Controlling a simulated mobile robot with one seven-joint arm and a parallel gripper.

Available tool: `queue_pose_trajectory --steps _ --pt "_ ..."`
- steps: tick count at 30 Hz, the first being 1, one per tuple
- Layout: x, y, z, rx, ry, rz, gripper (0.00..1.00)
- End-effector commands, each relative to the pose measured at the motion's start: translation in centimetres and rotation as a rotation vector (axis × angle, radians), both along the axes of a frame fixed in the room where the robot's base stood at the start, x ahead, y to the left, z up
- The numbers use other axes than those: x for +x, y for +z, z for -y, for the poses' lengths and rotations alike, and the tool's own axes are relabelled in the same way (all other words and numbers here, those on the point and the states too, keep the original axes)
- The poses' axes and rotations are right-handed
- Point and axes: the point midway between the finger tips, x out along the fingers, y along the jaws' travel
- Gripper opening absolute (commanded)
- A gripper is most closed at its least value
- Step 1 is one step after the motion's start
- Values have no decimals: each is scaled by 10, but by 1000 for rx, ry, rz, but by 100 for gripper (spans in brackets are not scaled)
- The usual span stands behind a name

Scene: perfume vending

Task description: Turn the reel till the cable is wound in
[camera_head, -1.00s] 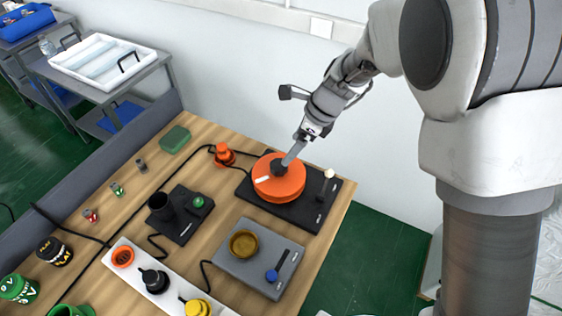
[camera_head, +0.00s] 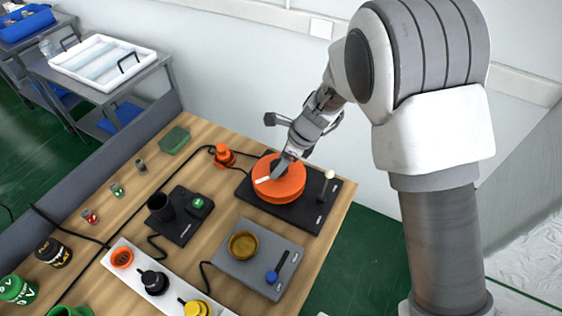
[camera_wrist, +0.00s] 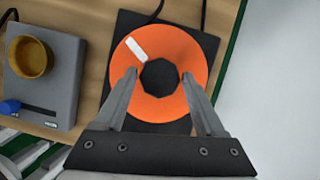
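The orange reel (camera_head: 290,190) lies flat on a black base (camera_head: 310,217) at the table's far right. It has a white mark (camera_wrist: 135,47) on its top and a black faceted hub (camera_wrist: 160,77) in its middle. My gripper (camera_head: 277,172) is above the reel from the back. In the wrist view its two fingers (camera_wrist: 160,74) are apart, one on either side of the hub, with orange showing between hub and fingers. In the head view the fingers mostly hide the hub. A black cable (camera_head: 190,163) runs from the base area past an orange stepped piece (camera_head: 223,154) and along the table.
A lever with a cream knob (camera_head: 328,175) stands on the base, right of the reel. A grey unit (camera_head: 262,280) with a brass cup and blue slider is in front. A black device (camera_head: 180,215) with a green button is to the left. A white wall is close behind.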

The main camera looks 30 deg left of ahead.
Motion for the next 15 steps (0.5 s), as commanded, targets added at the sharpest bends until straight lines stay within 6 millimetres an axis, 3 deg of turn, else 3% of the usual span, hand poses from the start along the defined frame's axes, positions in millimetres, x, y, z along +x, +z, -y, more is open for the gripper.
queue_pose_trajectory --steps 1,11,15 --pt "0 0 0 0 0 0 61" --pt "0 0 0 0 0 0 2" --pt "0 0 0 0 -1 0 0"
